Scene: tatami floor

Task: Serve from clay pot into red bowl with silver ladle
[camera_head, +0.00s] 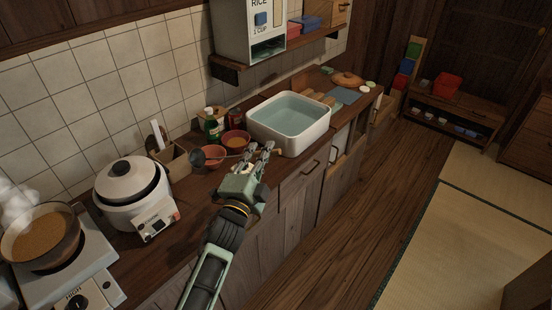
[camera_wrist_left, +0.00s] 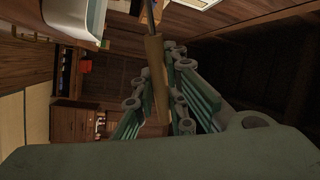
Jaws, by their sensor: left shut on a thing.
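My left gripper (camera_head: 262,152) is shut on the wooden handle (camera_wrist_left: 155,75) of the silver ladle. In the left wrist view its metal shaft (camera_wrist_left: 150,15) runs up out of the frame. In the head view the ladle (camera_head: 232,156) reaches left from the gripper, with its head over or beside a red bowl (camera_head: 208,161); I cannot tell whether it touches. A second, darker red bowl (camera_head: 229,151) with orange-brown contents sits just behind. The clay pot (camera_head: 74,236), holding brown liquid, stands on the stove at the far left, with steam above. My right gripper is not in view.
A white rice cooker (camera_head: 135,195) stands between the pot and the bowls. A white water-filled basin (camera_head: 300,141) is to the right. A shelf (camera_head: 290,48) hangs above.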

